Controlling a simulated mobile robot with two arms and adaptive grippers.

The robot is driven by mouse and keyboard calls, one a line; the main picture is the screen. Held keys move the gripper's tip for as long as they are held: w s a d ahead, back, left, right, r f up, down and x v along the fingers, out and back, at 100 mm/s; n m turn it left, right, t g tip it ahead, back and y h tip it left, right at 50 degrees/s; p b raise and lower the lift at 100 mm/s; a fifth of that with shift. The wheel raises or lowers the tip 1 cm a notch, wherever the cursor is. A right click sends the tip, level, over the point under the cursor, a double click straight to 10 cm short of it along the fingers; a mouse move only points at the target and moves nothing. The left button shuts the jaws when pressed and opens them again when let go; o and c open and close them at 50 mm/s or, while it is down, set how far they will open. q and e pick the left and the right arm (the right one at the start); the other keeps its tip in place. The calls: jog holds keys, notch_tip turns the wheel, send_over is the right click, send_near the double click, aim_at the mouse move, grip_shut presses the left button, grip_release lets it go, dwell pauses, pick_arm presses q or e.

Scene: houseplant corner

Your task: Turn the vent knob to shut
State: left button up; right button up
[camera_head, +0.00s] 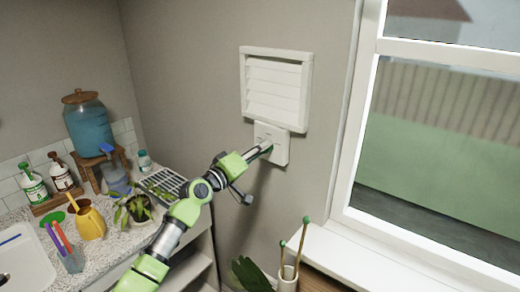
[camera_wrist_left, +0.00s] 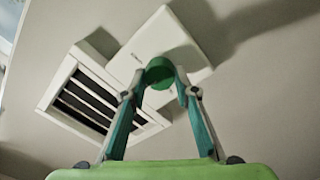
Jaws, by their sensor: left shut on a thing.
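The white vent (camera_head: 275,88) is on the wall left of the window. Its slats show pale in the head view; in the left wrist view the vent (camera_wrist_left: 85,102) has dark bands between its slats. Below it is a white control plate (camera_head: 280,152), also in the left wrist view (camera_wrist_left: 172,38). My left gripper (camera_head: 267,148) reaches the plate. In the left wrist view its fingers (camera_wrist_left: 160,86) are shut on the green round knob (camera_wrist_left: 160,70), one on each side. The knob is mostly hidden in the head view, so its setting cannot be read. My right gripper is not in view.
The window frame (camera_head: 352,130) is at right; the wall around the plate is bare.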

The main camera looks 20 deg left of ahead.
pick_arm(q)
jog(key=shift+f+n+y+p, duration=0.1)
jog(key=shift+n+y+p, duration=0.4)
jog(key=shift+n+p, duration=5.05)
jog(key=n+b, duration=0.3)
jog(key=n, duration=0.1)
jog(key=shift+b, duration=0.3)
jog(key=o, duration=1.1)
jog(key=v, duration=1.2)
jog(key=shift+f, duration=0.1)
